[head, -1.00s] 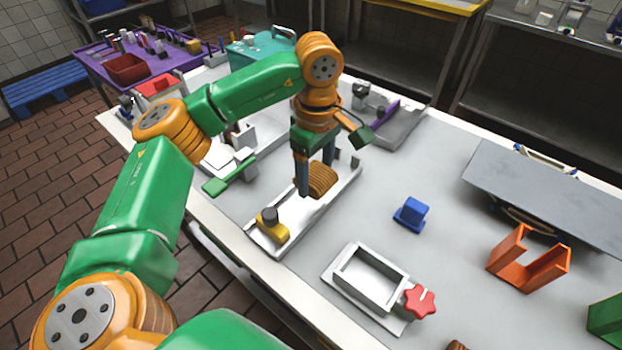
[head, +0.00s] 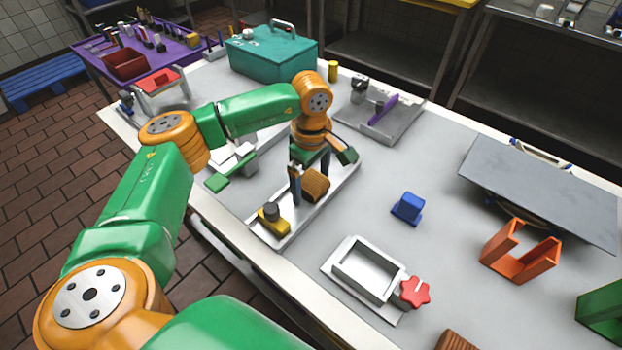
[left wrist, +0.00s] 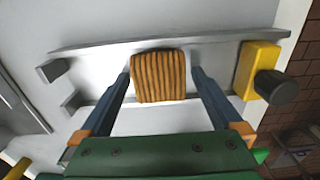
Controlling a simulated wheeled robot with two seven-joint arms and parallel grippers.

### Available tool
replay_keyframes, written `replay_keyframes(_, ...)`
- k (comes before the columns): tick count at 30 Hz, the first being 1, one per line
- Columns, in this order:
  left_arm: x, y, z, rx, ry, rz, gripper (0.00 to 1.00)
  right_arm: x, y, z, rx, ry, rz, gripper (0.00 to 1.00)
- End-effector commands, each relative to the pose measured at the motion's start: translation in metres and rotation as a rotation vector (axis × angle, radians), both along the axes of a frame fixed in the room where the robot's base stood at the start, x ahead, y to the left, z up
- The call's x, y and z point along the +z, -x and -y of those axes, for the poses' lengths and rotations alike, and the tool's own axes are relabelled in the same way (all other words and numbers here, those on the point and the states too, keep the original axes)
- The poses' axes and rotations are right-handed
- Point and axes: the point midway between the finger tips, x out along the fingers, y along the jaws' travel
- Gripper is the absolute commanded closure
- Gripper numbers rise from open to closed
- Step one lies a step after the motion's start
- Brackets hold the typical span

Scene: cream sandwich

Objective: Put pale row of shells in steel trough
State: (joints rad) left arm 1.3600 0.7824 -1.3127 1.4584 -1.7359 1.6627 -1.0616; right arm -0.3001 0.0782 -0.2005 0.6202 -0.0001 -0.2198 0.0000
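A row of shells (head: 315,185), tan-brown and ridged, sits in a long pale metal trough (head: 283,238) with a yellow block (head: 272,222) at its near end. In the left wrist view, the row (left wrist: 158,77) lies between the trough's long walls. My left gripper (head: 309,180) is over the trough, pointing down, with one finger on each side of the row. In the left wrist view, its fingers (left wrist: 161,72) stand slightly apart from the row, so it looks open around it. My right gripper is not in view.
A white box with a red knob (head: 415,292), a blue block (head: 408,208) and an orange U-shaped stand (head: 518,262) lie to the right. A brown item (head: 457,341) is cut off at the bottom edge. A teal case (head: 270,52) stands behind.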

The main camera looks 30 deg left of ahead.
Motion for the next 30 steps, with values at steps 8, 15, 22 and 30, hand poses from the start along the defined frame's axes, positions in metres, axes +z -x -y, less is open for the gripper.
replay_keyframes(8,0.02,-0.001,0.0,0.0,0.001,0.004,0.0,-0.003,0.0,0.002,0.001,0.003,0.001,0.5)
replay_keyframes(15,0.084,-0.001,0.001,-0.001,0.001,0.007,0.0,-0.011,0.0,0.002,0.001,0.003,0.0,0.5)
replay_keyframes(22,0.121,0.0,0.001,0.0,0.0,0.002,0.0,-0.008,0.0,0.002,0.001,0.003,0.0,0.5)
replay_keyframes(30,0.124,0.0,0.001,0.0,0.0,0.0,0.0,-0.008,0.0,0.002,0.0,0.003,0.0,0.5)
